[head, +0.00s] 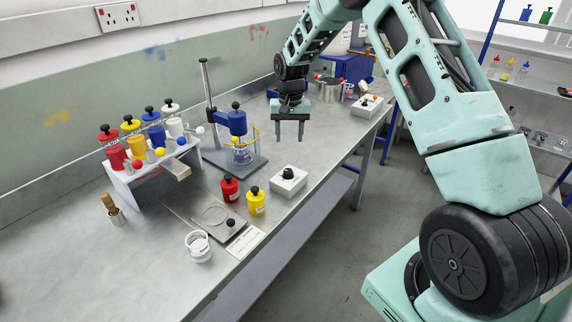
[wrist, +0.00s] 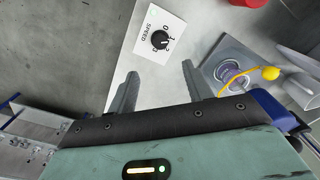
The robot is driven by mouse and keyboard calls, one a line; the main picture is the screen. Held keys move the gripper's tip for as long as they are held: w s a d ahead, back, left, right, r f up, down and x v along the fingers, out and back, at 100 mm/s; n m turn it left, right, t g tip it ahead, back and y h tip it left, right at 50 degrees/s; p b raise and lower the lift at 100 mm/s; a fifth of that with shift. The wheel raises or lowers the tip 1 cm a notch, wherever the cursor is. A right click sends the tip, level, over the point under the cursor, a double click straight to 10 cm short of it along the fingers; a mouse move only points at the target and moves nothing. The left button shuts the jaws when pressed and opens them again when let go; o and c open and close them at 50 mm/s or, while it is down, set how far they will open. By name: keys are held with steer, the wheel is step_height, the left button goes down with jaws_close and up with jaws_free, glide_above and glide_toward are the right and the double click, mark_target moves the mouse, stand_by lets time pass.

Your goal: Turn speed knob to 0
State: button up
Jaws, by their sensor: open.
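The speed knob (wrist: 160,40) is a round black knob on a white box (wrist: 147,14) marked SPEED, with small numbers around it. I cannot read surely which number it points to. In the head view the black knob (head: 288,173) sits on the white box (head: 287,186) near the bench's front edge. My gripper (head: 289,138) is open and empty, pointing down above the bench, behind the box in the head view. In the wrist view the gripper (wrist: 159,70) has its two fingers apart, with the knob just beyond the tips, not between them.
A stirrer stand (head: 209,90) with a blue motor and a glass vessel stands left of my gripper. Red (head: 230,190) and yellow (head: 257,204) bottles stand left of the box. Bare bench surrounds the speed box's right side.

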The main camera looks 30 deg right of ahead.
mark_target(288, 171)
step_height(288, 171, down, 13)
steer(key=p, duration=0.4)
steer(key=shift+a+f, duration=0.15)
steer(key=shift+f, duration=0.05)
steer(key=c, duration=1)
